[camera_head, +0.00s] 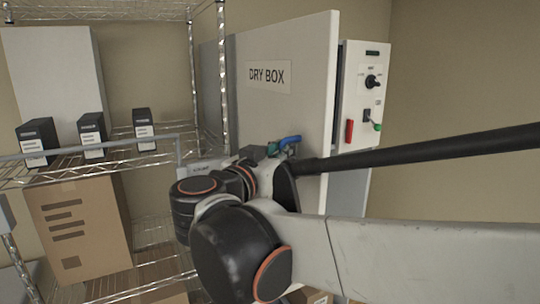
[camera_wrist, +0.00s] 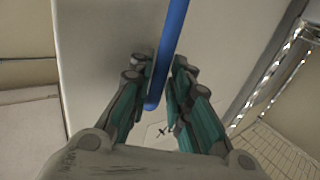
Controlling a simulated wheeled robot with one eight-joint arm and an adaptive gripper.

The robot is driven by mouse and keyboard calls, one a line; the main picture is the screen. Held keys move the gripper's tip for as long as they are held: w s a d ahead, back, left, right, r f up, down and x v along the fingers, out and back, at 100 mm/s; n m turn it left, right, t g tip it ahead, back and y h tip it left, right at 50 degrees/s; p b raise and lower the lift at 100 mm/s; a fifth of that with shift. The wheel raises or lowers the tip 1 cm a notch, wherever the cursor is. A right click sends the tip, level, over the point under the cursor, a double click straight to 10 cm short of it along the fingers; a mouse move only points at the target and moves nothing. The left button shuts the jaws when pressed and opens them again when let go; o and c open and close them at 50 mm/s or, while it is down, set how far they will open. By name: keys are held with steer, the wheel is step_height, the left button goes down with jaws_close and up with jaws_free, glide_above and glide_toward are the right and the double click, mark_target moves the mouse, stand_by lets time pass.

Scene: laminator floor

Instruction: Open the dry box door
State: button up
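The dry box door (camera_head: 285,110) is a tall pale panel with a "DRY BOX" label in the head view. I cannot tell clearly from this angle whether it stands ajar. Its blue handle (camera_head: 291,140) shows low on the panel, partly hidden by my arm. In the wrist view the handle (camera_wrist: 172,40) is a blue bar running up between my fingers, with its lower end visible below the tips. My gripper (camera_wrist: 163,75) has its fingers drawn in close on both sides of the bar, seemingly touching it. In the head view my gripper is mostly hidden behind my wrist.
A control panel (camera_head: 364,95) with knobs and a red switch is right of the door. A wire rack (camera_head: 160,155) stands at left, close to my wrist, with several black boxes (camera_head: 91,134) and a cardboard carton (camera_head: 80,228). The wall at right is bare.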

steer(key=shift+w+r, duration=0.2)
steer(key=shift+r, duration=0.1)
